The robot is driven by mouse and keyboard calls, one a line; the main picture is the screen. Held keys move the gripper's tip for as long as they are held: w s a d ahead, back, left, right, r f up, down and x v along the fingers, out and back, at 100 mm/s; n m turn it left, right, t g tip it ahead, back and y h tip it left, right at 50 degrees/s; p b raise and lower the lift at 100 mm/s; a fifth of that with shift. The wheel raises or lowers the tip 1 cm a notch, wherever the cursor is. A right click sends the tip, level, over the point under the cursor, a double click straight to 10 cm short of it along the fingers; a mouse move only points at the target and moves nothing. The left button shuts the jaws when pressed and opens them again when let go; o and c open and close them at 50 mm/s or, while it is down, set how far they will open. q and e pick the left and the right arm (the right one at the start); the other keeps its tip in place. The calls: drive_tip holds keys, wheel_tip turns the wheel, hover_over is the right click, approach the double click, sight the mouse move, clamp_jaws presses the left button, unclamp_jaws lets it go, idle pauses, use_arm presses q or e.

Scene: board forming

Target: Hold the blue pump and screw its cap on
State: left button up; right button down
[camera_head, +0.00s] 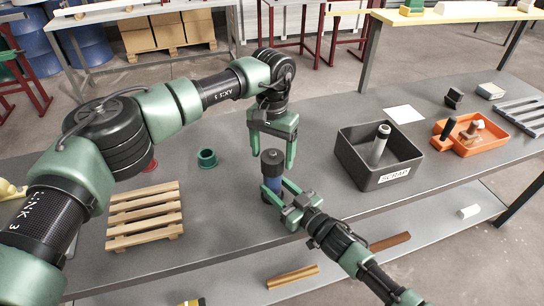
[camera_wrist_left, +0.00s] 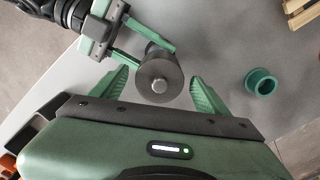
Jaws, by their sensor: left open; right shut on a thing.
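My right gripper (camera_head: 278,190) is shut on the pump's body below the top, coming from the front. My left gripper (camera_head: 274,158) points down over the pump, open, one finger on each side of the top with visible gaps. A green hollow ring-like piece (camera_head: 207,158) lies on the table to the left. I cannot tell which piece is the cap.
A wooden pallet (camera_head: 145,222) lies at the left. A black SCRAP bin (camera_head: 350,160) with a grey cylinder in it stands at the right, and an orange tray (camera_head: 500,146) beyond it. A white sheet (camera_head: 404,114) lies behind. The front table edge is close to the pump.

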use_arm(q)
wheel_tip(320, 180, up, 3)
drive_tip(key=shift+f, duration=0.1)
drive_tip(key=shift+c, duration=0.3)
